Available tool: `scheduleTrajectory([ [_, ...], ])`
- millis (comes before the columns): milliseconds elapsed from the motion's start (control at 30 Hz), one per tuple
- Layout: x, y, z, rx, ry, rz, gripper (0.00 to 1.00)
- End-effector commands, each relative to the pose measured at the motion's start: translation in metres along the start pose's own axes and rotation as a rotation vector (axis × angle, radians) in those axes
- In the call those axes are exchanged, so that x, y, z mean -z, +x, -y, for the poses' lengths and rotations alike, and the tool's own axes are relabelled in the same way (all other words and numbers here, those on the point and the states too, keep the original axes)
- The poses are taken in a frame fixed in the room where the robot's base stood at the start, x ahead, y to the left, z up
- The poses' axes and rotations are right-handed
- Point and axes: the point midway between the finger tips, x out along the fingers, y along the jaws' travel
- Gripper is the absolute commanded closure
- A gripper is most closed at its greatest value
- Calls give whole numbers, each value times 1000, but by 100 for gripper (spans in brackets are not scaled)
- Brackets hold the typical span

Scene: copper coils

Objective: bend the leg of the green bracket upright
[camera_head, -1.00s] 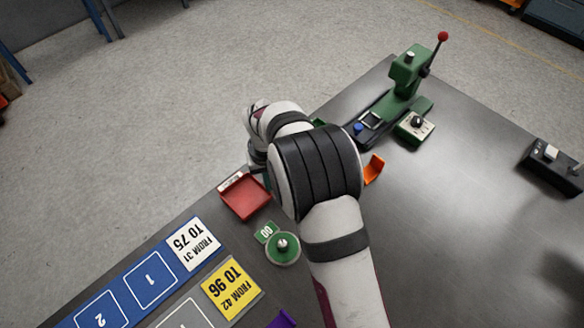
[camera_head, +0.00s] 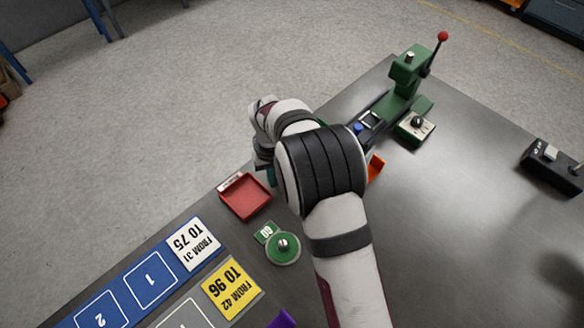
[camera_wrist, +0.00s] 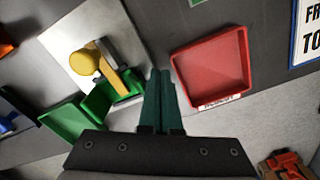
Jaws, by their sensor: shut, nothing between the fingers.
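My gripper (camera_wrist: 158,100) points into the wrist view with its two teal fingers together, shut and empty. Just left of the fingers, a green bracket (camera_wrist: 98,102) sits at a pale metal plate (camera_wrist: 72,38), under a clamp with a yellow knob (camera_wrist: 85,63) and a tan bar. The bar covers part of the bracket. A wider green piece (camera_wrist: 62,128) lies lower left; I cannot tell whether it joins the bracket. In the head view my arm hides the bracket, and only a teal bit of my gripper (camera_head: 271,178) shows.
A red tray (camera_wrist: 212,70) lies just right of my fingers; it also shows in the head view (camera_head: 245,197). A green press (camera_head: 405,80) stands at the far corner. An orange piece (camera_head: 376,168) is beside my arm. The right tabletop is mostly clear.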

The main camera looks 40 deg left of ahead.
Motion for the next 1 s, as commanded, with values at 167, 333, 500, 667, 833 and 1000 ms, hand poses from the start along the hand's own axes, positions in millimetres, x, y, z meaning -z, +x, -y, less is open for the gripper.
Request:
scheduleTrajectory([
  [167, 2, 0, -4, 0, 0, 0, 100],
  [333, 5, 0, -8, -1, 1, -1, 100],
  [500, 7, 1, -12, -1, 0, -1, 100],
  [667, 9, 0, -16, -1, 0, -1, 100],
  [833, 11, 0, -19, -2, 0, 0, 100],
  [1000, 13, 0, -23, -2, 0, -1, 100],
])
